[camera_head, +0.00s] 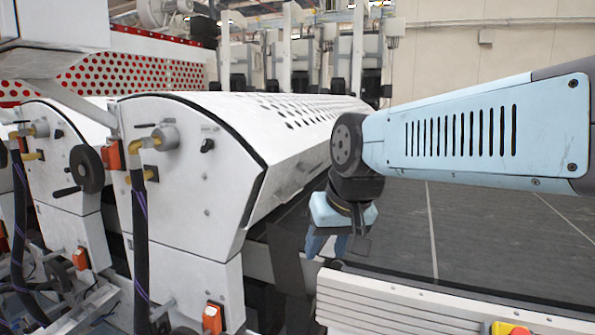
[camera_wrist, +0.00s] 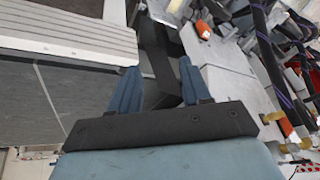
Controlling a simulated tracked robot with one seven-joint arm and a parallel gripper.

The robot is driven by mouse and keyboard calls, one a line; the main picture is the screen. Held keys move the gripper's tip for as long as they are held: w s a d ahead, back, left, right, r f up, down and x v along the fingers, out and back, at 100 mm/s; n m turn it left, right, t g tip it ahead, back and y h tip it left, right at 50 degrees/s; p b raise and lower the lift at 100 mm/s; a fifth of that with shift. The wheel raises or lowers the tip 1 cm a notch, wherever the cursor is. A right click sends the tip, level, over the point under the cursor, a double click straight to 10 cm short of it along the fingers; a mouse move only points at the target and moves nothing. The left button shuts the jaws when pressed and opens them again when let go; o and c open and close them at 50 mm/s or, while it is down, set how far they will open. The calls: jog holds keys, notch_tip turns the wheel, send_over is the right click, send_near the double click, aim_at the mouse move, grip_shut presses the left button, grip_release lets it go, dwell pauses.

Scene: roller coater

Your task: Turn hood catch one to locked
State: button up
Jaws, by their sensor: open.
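A small black catch (camera_head: 207,146) sits on the white end face of the nearer hood (camera_head: 185,190) in the head view. A similar black catch (camera_head: 58,133) sits on the hood further left. I cannot tell which is catch one or how either is turned. My gripper (camera_head: 326,248) points down to the right of the nearer hood, apart from both catches. In the wrist view my gripper (camera_wrist: 158,78) has its two blue fingers spread, with nothing between them. No catch can be made out in the wrist view.
Yellow fittings with dark hoses (camera_head: 139,220) run down the hood fronts. A black handwheel (camera_head: 87,168) stands out on the left unit. Orange boxes (camera_head: 212,318) sit low. A ribbed pale ledge (camera_head: 400,307) with a red button (camera_head: 519,331) lies below my arm.

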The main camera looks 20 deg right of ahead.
jog(key=o, duration=0.4)
jog(key=w+m+y, duration=0.1)
jog(key=w+m, duration=0.1)
jog(key=w+m+g+y, duration=0.1)
jog(key=w+m, duration=0.1)
jog(key=w, duration=0.1)
jog(key=w+m+g+y, duration=0.1)
jog(key=w+m+y, duration=0.1)
jog(key=w+m, duration=0.1)
jog(key=shift+a+r, duration=0.25)
jog(key=shift+a, duration=0.1)
jog(key=m+t+y, duration=0.8)
jog(key=m+t, duration=0.2)
jog(key=m, duration=0.8)
send_near(308, 168)
jog(key=x, duration=0.9)
jog(key=shift+a, duration=0.15)
jog(key=shift+c, duration=0.2)
jog(key=shift+r, duration=0.1)
jog(key=c, duration=1)
